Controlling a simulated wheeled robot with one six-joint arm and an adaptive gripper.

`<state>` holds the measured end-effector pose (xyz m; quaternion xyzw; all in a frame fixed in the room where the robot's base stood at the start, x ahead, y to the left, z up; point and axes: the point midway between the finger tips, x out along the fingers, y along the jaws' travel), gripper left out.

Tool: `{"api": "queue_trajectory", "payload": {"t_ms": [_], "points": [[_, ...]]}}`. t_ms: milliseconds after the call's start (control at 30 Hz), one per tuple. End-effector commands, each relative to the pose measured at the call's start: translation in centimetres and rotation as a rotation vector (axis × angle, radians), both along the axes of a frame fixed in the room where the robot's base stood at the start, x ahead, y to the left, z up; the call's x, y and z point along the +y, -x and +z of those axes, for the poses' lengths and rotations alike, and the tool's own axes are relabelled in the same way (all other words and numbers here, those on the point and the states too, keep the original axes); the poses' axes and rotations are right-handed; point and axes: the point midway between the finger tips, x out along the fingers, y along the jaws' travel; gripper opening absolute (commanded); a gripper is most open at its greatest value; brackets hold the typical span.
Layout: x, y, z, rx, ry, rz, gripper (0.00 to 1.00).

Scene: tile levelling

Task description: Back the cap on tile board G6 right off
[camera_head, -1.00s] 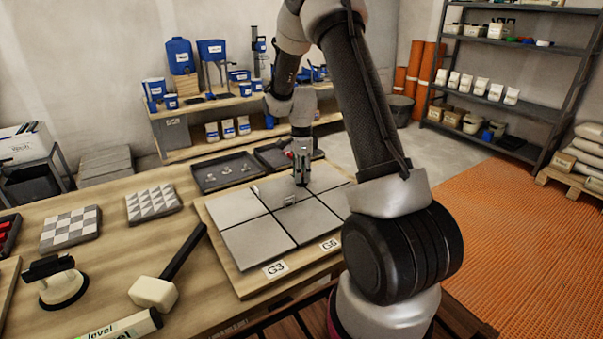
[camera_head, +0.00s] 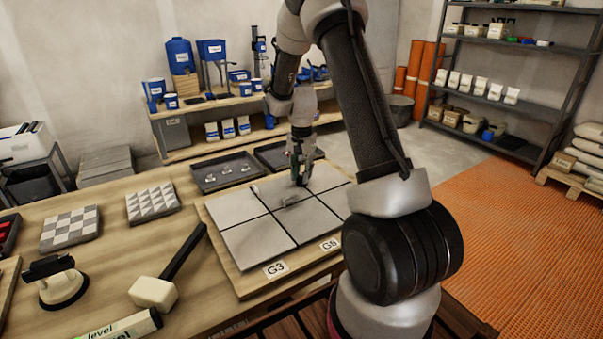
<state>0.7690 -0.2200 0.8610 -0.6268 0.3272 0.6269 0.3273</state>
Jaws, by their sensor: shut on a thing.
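The tile board (camera_head: 240,287) on the workbench carries grey tiles with dark joints. Its front edge has a G3 label (camera_head: 276,268) and a second label (camera_head: 330,244), which reads as G5 or G6. A small grey clip (camera_head: 290,199) stands near the middle of the tiles, and another small piece (camera_head: 256,190) is at the left tile edge. My gripper (camera_head: 300,182) points down at the back joint between tiles, beyond the middle clip. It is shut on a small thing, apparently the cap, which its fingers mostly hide.
Two dark trays stand behind the board; the left one (camera_head: 205,187) holds several small pieces. A white-headed mallet (camera_head: 153,292), a suction lifter (camera_head: 63,287), a level (camera_head: 125,325) and two patterned sample tiles (camera_head: 152,204) lie to the left.

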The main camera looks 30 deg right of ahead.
Motion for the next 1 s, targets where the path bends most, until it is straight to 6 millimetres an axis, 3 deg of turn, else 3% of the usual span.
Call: {"api": "queue_trajectory", "payload": {"t_ms": [1000], "points": [[0.0,0.0,0.04,-0.001,-0.001,0.964,0.03]]}}
